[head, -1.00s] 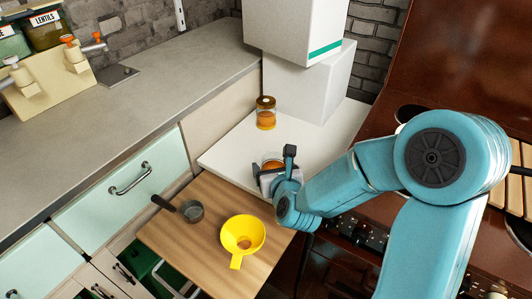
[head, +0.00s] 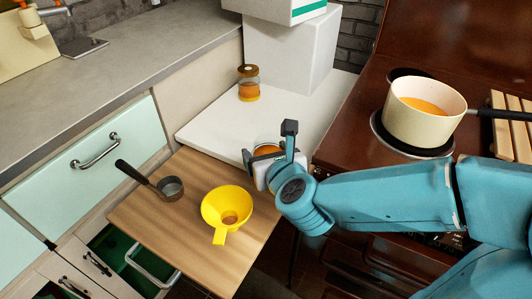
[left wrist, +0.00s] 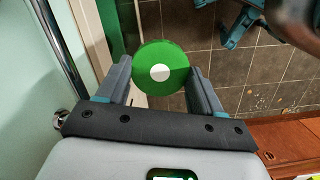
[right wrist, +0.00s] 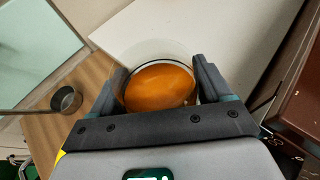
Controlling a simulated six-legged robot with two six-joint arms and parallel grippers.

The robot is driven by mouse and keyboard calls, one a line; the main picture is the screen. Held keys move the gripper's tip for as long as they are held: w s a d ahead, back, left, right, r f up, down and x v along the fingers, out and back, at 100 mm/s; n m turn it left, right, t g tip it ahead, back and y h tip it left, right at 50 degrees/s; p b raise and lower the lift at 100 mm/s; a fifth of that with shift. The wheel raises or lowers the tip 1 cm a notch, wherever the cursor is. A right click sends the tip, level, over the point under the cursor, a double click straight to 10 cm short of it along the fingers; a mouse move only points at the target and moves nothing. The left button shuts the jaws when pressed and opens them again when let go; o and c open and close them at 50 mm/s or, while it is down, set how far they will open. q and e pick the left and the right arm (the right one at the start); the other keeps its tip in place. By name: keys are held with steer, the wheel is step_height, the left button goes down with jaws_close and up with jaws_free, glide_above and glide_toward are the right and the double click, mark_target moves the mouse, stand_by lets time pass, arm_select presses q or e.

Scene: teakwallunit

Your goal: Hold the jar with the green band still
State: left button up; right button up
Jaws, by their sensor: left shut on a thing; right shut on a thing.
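My right gripper (head: 272,166) is shut on an open glass jar (right wrist: 155,82) with orange contents, at the near edge of the white counter. The jar also shows in the head view (head: 267,149), partly hidden by the fingers. I cannot make out a green band on it. My left gripper (left wrist: 160,88) is outside the head view. In the left wrist view it is shut on a round green thing (left wrist: 172,56) with a white spot in its middle, above a tiled floor.
A yellow funnel (head: 226,208) and a small dark-handled pan (head: 169,187) are on the wooden board (head: 190,244). A lidded jar (head: 248,84) stands on the white counter (head: 215,132) by white boxes (head: 290,55). A cream pot (head: 425,112) with orange contents sits on the stove at right.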

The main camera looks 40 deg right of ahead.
steer(key=shift+r, duration=0.1)
steer(key=o, duration=0.5)
steer(key=c, duration=0.6)
